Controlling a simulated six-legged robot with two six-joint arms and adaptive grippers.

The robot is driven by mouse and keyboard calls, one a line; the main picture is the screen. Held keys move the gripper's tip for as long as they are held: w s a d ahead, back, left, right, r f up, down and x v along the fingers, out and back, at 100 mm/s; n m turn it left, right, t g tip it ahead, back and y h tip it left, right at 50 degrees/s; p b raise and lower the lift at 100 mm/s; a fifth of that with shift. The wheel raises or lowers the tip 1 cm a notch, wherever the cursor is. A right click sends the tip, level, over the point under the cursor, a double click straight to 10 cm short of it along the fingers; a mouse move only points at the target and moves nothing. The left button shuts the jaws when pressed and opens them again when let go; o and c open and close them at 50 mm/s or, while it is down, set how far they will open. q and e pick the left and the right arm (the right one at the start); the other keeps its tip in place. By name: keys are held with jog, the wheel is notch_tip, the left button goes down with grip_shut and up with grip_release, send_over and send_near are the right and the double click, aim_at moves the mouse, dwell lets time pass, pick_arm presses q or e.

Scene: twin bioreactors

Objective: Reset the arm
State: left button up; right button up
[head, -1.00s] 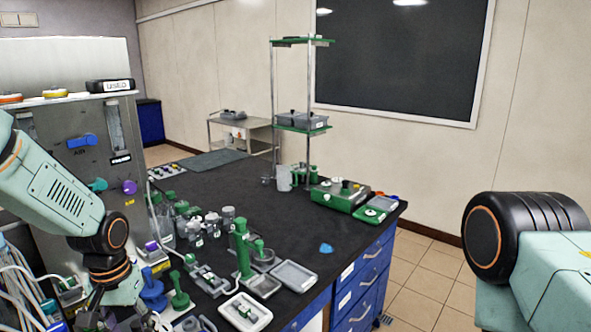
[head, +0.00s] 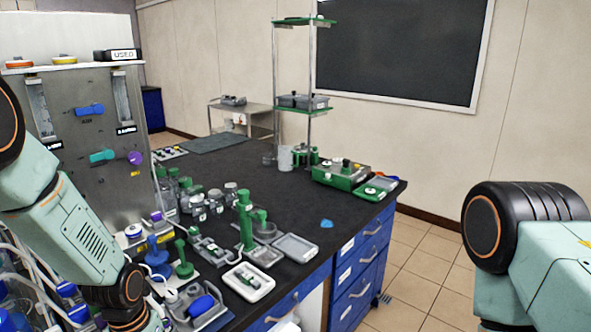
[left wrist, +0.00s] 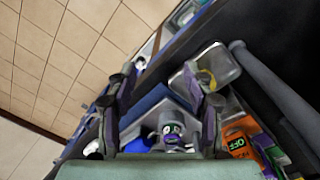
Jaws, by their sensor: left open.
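My left arm (head: 75,235) comes in from the left in the head view and reaches down to the bottom edge. Its gripper end lies mostly below the frame there. In the left wrist view my left gripper (left wrist: 163,82) is open, its two fingers apart. Nothing is clearly held between them. A grey fitting with a purple and green marking (left wrist: 172,130) shows behind and between the fingers; I cannot tell whether they touch it. My right arm (head: 545,240) shows at the right of the head view over the floor; its gripper is out of view.
A bioreactor panel (head: 95,165) with coloured knobs stands at the left, close to my left arm. Bottles, green stands and a white tray (head: 248,282) crowd the near bench. The middle of the dark benchtop (head: 290,190) is mostly clear. A tall shelf rack (head: 303,110) stands behind.

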pick_arm(q)
jog(key=s+d+f+b, duration=0.2)
jog(key=s+f+b, duration=0.4)
jog(key=s+f, duration=0.5)
jog(key=s+d+f+b, duration=0.2)
jog(key=s+f+b, duration=0.4)
jog(key=s+f, duration=0.5)
jog(key=s, duration=0.4)
jog(key=shift+s+d+f+y+b, duration=0.3)
jog(key=shift+s+d+f+b, duration=0.05)
jog(key=shift+d+f, duration=0.05)
jog(key=shift+s, duration=0.1)
